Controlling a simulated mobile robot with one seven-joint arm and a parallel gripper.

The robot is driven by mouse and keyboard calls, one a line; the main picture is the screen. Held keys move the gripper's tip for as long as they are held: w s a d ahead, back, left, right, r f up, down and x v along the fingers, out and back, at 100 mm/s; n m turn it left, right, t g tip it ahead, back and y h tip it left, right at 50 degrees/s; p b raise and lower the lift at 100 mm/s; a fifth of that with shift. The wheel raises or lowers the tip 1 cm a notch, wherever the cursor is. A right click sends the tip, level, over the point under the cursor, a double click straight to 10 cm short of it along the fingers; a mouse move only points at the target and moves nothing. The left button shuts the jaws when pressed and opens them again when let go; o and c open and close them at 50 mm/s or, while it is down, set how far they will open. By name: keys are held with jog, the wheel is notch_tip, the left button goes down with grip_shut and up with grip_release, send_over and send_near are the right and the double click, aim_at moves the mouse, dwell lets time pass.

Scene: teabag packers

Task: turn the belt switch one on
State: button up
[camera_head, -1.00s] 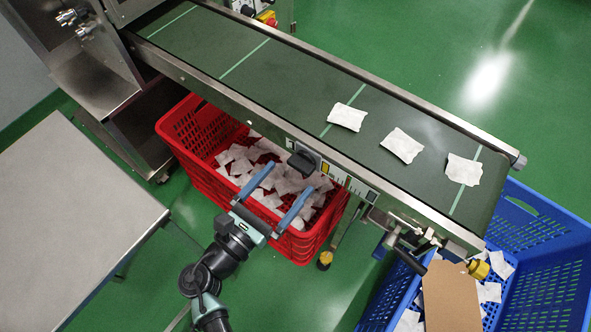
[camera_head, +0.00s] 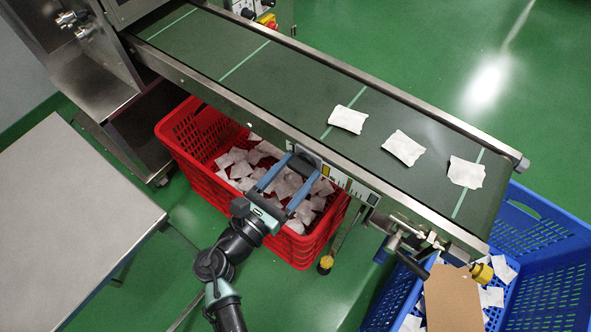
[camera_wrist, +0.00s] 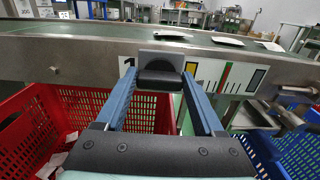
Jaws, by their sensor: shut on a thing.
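Belt switch one is a black knob on a grey plate (camera_wrist: 161,57) on the conveyor's side rail. In the wrist view the knob (camera_wrist: 160,79) lies crosswise, with a "1" printed to its left. My gripper (camera_wrist: 158,78) has its two blue fingers on either side of the knob, shut on its ends. In the head view my gripper (camera_head: 301,165) reaches up to the rail from below, and its fingers partly hide the knob. The green conveyor belt (camera_head: 245,85) carries three white teabags (camera_head: 347,119).
A red crate (camera_head: 190,160) of teabags stands under the belt, below my gripper. A blue crate (camera_head: 545,265) with teabags and a cardboard piece (camera_head: 452,300) stands at the belt's right end. A grey table (camera_head: 75,230) is at left. A coloured scale (camera_wrist: 227,75) is right of the switch.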

jog(key=c, duration=0.3)
